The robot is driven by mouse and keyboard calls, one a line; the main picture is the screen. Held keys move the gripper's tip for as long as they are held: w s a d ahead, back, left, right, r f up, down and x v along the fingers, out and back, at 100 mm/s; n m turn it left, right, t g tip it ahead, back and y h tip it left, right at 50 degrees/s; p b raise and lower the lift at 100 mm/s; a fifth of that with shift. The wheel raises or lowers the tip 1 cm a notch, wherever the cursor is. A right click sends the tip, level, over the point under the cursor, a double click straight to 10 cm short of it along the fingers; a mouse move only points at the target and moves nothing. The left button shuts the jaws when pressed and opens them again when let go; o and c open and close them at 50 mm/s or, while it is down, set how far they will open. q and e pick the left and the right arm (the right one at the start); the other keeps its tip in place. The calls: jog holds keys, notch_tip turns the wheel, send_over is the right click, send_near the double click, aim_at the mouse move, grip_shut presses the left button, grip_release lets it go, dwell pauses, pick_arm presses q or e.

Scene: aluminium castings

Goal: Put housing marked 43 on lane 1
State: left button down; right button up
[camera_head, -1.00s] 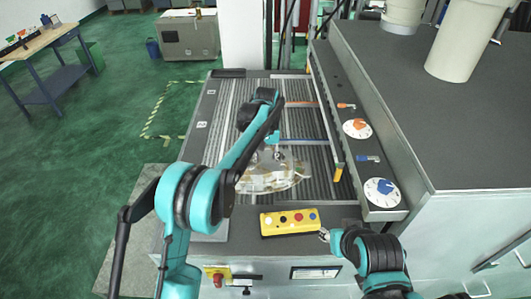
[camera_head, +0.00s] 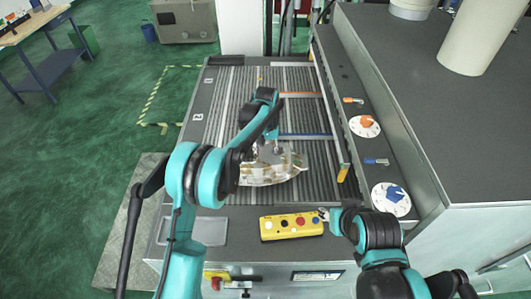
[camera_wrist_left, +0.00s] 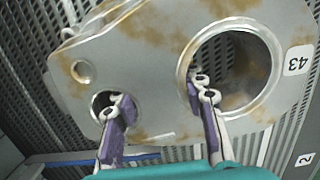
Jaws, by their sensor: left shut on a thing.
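The housing (camera_head: 268,170) is a grey, brown-stained casting over the near middle of the ribbed table (camera_head: 325,187). Its label 43 (camera_wrist_left: 298,60) shows in the left wrist view beside a large round opening. My left gripper (camera_head: 268,150) is shut on the housing. In the wrist view its fingers (camera_wrist_left: 162,102) sit at the small hole and the large opening, around the metal between. Whether the housing touches the ribs is unclear. A lane plate reading 2 (camera_wrist_left: 305,159) is at lower right there. My right gripper (camera_head: 324,213) is beside the yellow button box; its jaws are too small to judge.
The yellow button box (camera_head: 291,225) stands at the table's near edge. Blue (camera_head: 305,136) and orange (camera_head: 300,94) bars cross the right part. A ledge with dials (camera_head: 391,198) borders the right side. The far left ribs look clear. White plates (camera_head: 198,117) mark the left edge.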

pick_arm(q)
jog(key=shift+f, duration=1.55)
jog(key=shift+s, duration=0.1)
jog(key=c, duration=0.9)
grip_release()
jog(key=shift+f, duration=0.15)
